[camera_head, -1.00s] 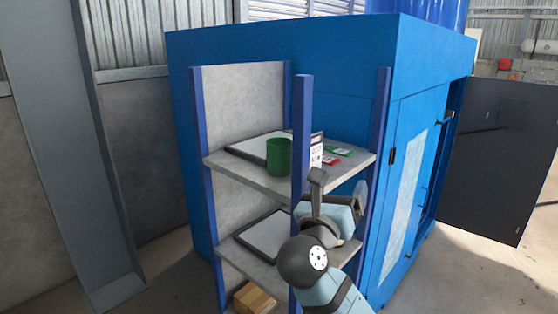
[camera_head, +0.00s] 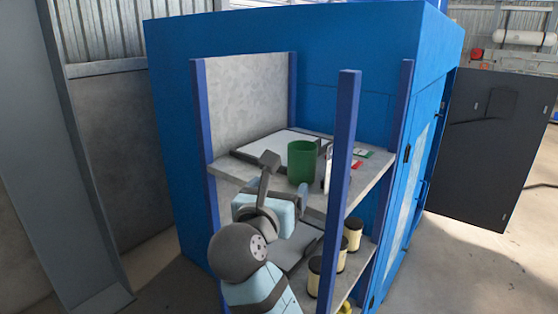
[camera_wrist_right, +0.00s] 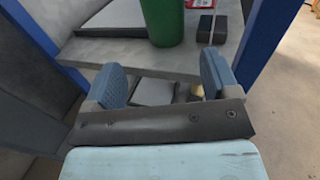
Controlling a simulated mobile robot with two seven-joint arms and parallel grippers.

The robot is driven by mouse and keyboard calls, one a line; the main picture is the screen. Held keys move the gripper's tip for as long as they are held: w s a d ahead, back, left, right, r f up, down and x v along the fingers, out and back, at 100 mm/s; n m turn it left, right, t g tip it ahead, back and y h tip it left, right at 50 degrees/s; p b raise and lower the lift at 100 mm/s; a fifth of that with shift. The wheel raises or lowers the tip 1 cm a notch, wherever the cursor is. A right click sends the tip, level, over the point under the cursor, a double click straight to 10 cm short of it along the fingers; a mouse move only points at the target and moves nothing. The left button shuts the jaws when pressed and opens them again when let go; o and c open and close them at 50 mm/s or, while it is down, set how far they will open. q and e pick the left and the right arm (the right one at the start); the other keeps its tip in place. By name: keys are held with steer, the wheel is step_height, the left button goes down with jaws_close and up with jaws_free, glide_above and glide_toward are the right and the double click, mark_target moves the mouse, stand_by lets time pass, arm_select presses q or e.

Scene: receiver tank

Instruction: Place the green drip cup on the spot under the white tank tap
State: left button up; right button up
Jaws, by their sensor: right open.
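The green drip cup (camera_head: 301,162) stands upright on the top shelf (camera_head: 232,178) of the rack, near its front edge. It also shows in the right wrist view (camera_wrist_right: 163,22), at the top and just beyond the fingers, its upper part cut off. My right gripper (camera_head: 284,183) is in front of the top shelf, just left of and below the cup in the head view. In the right wrist view its two blue-padded fingers (camera_wrist_right: 163,76) are wide apart with nothing between them. The white tank tap and the spot under it are not in view. My left gripper is not in view.
Blue rack posts (camera_head: 343,165) stand at the shelf corners. A tablet-like board (camera_head: 283,145) and red and green cards (camera_head: 364,154) lie on the top shelf. Several cream-and-black cylinders (camera_head: 353,234) stand on the shelf below. A dark open door (camera_head: 490,145) is at the right.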

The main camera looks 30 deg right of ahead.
mark_target(299, 163)
steer(key=x, duration=0.8)
steer(key=shift+w+d+r+p, duration=0.1)
steer(key=shift+d+p, duration=0.2)
steer(key=shift+d, duration=0.05)
steer(key=shift+w+d+r, duration=0.15)
steer(key=shift+w+d, duration=0.1)
steer(key=shift+d, duration=0.1)
steer(key=x, duration=0.4)
steer(key=shift+d+p, duration=0.25)
steer(key=shift+p, duration=0.1)
steer(key=shift+a+r, duration=0.1)
steer(key=c, duration=0.7)
steer(key=shift+c, duration=0.2)
